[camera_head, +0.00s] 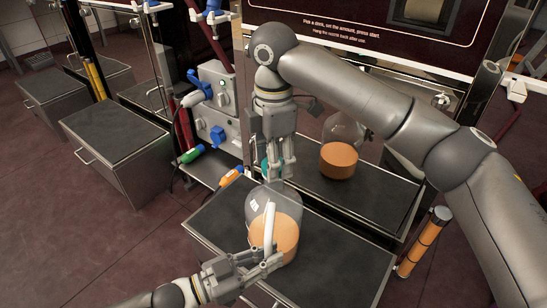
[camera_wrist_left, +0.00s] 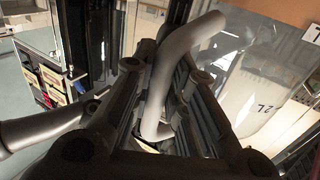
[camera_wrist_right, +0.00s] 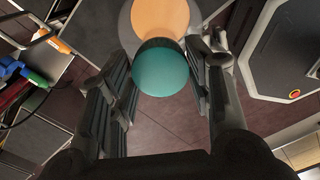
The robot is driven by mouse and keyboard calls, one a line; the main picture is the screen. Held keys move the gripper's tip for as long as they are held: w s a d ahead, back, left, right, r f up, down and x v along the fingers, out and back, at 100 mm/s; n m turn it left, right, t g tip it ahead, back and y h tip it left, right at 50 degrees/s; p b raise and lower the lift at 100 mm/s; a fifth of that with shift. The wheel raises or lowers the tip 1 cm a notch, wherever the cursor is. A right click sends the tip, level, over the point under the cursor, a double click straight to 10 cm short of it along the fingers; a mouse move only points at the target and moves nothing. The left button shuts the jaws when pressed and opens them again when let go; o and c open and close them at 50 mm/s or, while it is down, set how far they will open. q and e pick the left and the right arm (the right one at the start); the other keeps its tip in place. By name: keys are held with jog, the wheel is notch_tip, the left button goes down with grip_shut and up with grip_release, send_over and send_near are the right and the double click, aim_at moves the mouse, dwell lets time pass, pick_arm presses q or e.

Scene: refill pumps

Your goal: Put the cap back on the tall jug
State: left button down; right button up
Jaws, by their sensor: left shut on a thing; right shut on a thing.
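The tall jug (camera_head: 286,238), clear with orange liquid in its lower part, stands on a dark platform (camera_head: 335,270). My left gripper (camera_head: 262,264) is shut on its pale handle (camera_head: 269,228); the handle also runs between the fingers in the left wrist view (camera_wrist_left: 165,80). My right gripper (camera_head: 279,168) points down above the jug's top, shut on the round teal cap (camera_wrist_right: 161,70). In the head view the fingers hide most of the cap. In the right wrist view the cap overlaps the jug (camera_wrist_right: 160,16). I cannot tell whether it touches the mouth.
Behind the platform is a shiny panel with what looks like a reflection of the jug (camera_head: 339,160). To the left hang blue (camera_head: 217,135), green (camera_head: 191,154) and orange (camera_head: 231,178) nozzles. A grey cabinet (camera_head: 115,140) stands further left. Open floor lies at lower left.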

pick_arm(q)
jog(key=shift+a+f, duration=0.1)
jog(key=shift+f, duration=0.25)
pick_arm(e)
jog(key=m, duration=0.5)
jog(key=shift+f, duration=0.1)
jog(key=m, duration=1.5)
jog(key=shift+s+m, duration=0.1)
jog(key=shift+m, duration=0.2)
jog(key=o, duration=1.2)
notch_tip(320, 180, up, 12)
